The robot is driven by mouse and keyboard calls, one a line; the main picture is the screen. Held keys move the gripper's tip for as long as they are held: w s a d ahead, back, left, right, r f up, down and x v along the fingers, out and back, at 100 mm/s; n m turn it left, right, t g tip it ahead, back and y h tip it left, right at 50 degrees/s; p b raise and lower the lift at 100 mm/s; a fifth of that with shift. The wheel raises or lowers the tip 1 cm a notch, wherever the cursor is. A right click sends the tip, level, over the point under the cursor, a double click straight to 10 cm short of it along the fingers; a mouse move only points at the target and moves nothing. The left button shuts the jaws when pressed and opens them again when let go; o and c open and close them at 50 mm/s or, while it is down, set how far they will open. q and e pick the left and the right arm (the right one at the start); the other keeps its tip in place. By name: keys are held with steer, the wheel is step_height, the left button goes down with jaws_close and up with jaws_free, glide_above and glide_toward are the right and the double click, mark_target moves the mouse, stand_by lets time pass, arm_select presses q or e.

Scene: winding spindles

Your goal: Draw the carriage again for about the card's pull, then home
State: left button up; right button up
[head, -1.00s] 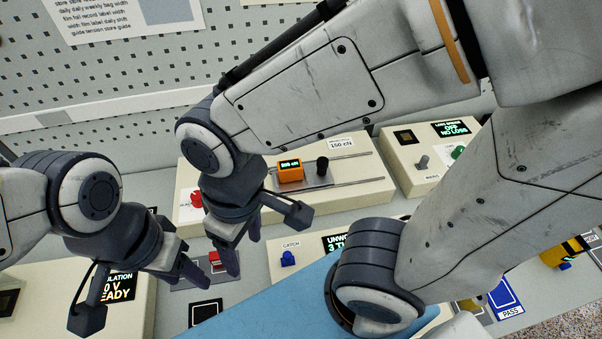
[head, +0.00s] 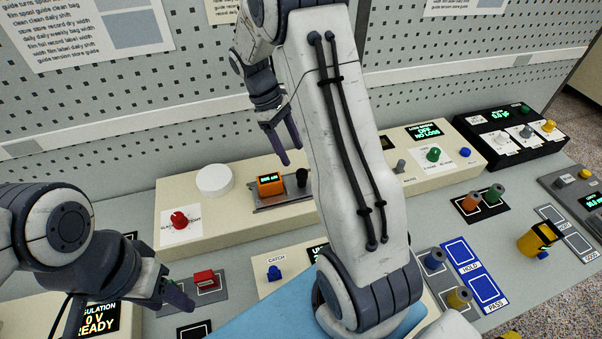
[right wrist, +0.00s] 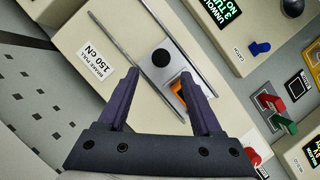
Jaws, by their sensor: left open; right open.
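The carriage (head: 286,201) is a grey metal plate on two rails, with an orange gauge (head: 270,184) and an upright black knob (head: 302,178). The gauge display is lit green but too small to read surely. In the right wrist view, the knob (right wrist: 161,57) stands just beyond and between the fingertips. My right gripper (head: 291,156) is open and empty, above the carriage and apart from the knob. The card (right wrist: 97,65), lettered 150 cN, lies beside the rails; my right arm hides it in the head view. My left gripper (head: 178,297) is open near a red switch (head: 205,279).
A white round drum (head: 214,181) and a red knob (head: 179,219) are on the carriage's cream housing, left of the rails. A blue catch knob (head: 274,273) is in front. Right are a green knob (head: 433,154) and spools on marked pads. My right arm covers the middle.

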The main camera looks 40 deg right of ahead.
mark_target(300, 171)
steer(key=p+x, duration=0.1)
steer(key=x, duration=0.8)
steer(key=shift+p, duration=0.3)
jaws_close()
stand_by(0.9)
